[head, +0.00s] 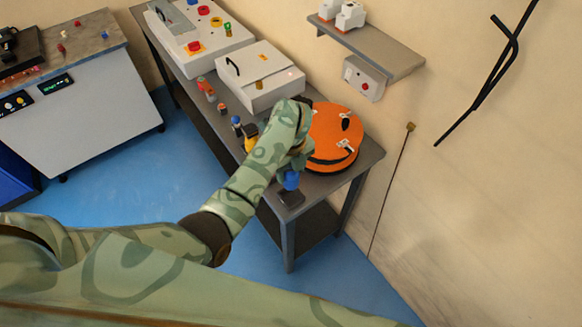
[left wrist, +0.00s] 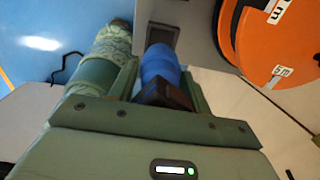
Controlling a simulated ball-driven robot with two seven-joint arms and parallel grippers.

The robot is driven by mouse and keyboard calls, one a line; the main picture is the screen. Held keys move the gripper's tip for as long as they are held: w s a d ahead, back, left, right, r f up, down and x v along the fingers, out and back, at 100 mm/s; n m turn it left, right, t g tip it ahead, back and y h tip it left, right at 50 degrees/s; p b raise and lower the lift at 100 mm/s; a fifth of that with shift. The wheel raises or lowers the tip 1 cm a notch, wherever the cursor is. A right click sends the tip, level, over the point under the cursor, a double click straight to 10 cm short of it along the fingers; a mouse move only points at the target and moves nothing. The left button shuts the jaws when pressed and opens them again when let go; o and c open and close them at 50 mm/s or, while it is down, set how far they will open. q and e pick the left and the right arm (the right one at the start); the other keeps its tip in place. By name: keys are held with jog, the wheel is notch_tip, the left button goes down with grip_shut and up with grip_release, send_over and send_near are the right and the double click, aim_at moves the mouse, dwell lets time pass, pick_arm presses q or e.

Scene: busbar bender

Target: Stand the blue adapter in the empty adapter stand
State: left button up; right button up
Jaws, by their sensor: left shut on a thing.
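The blue adapter (head: 291,180) is at the near end of the grey bench, just below my left gripper (head: 296,164). In the left wrist view the blue adapter (left wrist: 160,64) sits between the two fingers of my left gripper (left wrist: 160,88), which is shut on it. A dark square adapter stand (head: 290,198) is directly under the adapter near the bench's front edge. It also shows past the adapter in the left wrist view (left wrist: 163,34). I cannot tell whether the adapter touches the stand or hangs just above it. My right gripper is not in view.
An orange reel (head: 333,135) lies close by on the bench (head: 368,158). A white box (head: 262,78) and several small items, including another blue-topped piece (head: 236,121), stand farther along. A wall shelf (head: 375,50) hangs above. Open blue floor lies left of the bench.

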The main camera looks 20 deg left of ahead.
aim_at(291, 181)
pick_arm(q)
jog(key=shift+w+f+b, duration=0.3)
jog(key=shift+f+b, duration=0.1)
jog(key=shift+f, duration=0.25)
jog(key=f+b, duration=0.3)
jog(key=shift+s+f, duration=0.2)
jog(key=shift+w+f+b, duration=0.1)
jog(key=shift+f+b, duration=0.55)
jog(key=shift+r, duration=0.1)
jog(key=shift+f+b, duration=1.25)
jog(key=shift+f, duration=0.4)
jog(key=o, duration=1.1)
jog(key=shift+r, duration=0.1)
jog(key=shift+o, duration=0.2)
